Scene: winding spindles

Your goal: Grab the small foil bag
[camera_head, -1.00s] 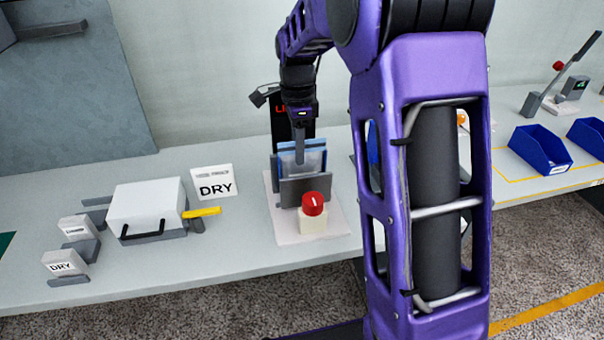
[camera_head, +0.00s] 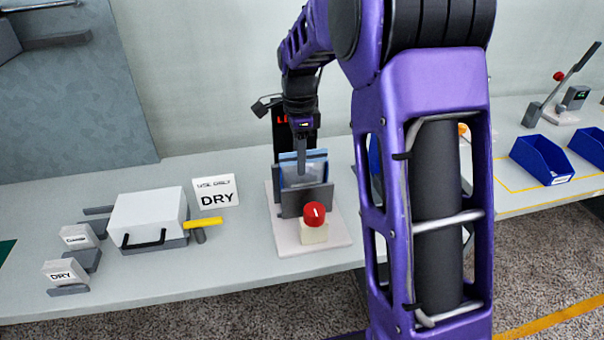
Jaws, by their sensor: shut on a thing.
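The small foil bag (camera_head: 304,172) is a pale, bluish flat pouch with a blue top edge. It stands upright in a dark grey holder (camera_head: 306,200) on a white base plate with a red knob. My gripper (camera_head: 301,170) points down at the bag from above, its dark fingers in front of the bag's upper part. It is shut on the bag. The far finger and the bag's lower part are hidden.
A red knob (camera_head: 314,214) stands in front of the holder. To the left are a white box (camera_head: 149,216) with a yellow handle and a DRY sign (camera_head: 216,192). Blue bins (camera_head: 541,158) stand at the right. My arm hides the bench between.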

